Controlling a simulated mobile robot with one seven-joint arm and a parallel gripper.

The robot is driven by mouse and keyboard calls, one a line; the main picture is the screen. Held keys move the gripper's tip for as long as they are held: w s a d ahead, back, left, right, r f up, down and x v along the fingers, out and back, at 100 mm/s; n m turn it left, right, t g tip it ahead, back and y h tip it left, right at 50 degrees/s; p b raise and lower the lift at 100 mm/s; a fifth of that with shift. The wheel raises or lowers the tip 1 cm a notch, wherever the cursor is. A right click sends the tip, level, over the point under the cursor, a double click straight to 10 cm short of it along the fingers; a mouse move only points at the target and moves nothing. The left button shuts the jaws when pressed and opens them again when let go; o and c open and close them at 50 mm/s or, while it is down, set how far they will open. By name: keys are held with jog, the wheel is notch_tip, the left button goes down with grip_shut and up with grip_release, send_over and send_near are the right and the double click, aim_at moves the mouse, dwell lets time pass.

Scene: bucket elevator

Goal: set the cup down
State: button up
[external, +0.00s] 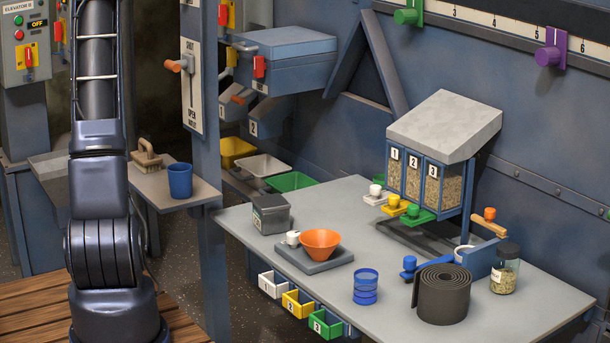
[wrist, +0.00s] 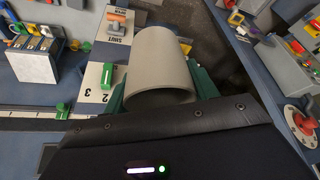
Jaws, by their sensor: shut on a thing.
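My gripper (wrist: 163,88) shows in the wrist view, with a green finger on either side of a pale grey, hollow cylinder that looks like a cup (wrist: 158,62). The fingers are shut on it. Its round open end faces the camera and its far end is hidden. In the external view my arm rises out of the top of the picture at left, so the gripper and the held cup are not seen there. A separate blue cup (external: 180,181) stands upright on the small side shelf.
The side shelf (external: 160,203) also carries a brush (external: 146,160). The grey table (external: 420,300) holds an orange bowl (external: 320,243) on a scale, a dark box (external: 271,214), blue rings (external: 366,286), a rolled mat (external: 442,294) and a jar (external: 505,268).

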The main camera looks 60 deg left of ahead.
jog(key=w+d+r+m, duration=0.1)
jog(key=w+d+r, duration=0.4)
jog(key=w+d, duration=0.3)
jog(key=w+d+r, duration=0.5)
jog(key=w+d, duration=0.3)
jog(key=w+d+f+m+h, duration=0.1)
jog(key=w+d+f, duration=0.4)
jog(key=w, duration=0.2)
jog(key=w+d+f+m, duration=0.1)
jog(key=w+d+f, duration=0.35)
jog(key=w, duration=0.35)
jog(key=w+d+f+m, duration=0.1)
jog(key=w+d+f, duration=0.25)
jog(key=f, duration=0.65)
jog(key=w+d+f+h, duration=0.1)
jog(key=w+d+f, duration=0.1)
jog(key=w+f, duration=0.5)
jog(key=w+d+f+m, duration=0.1)
jog(key=w+d+f, duration=0.1)
jog(key=f, duration=1)
jog(key=w+d+f, duration=0.2)
jog(key=d+f, duration=0.2)
jog(key=f, duration=0.6)
jog(key=w+d+f, duration=0.1)
jog(key=d+f, duration=0.4)
jog(key=f, duration=0.5)
jog(key=shift+m+t, duration=0.4)
jog(key=shift+w+a+f, duration=0.1)
jog(key=shift+a+f, duration=0.05)
jog(key=shift+f, duration=10.15)
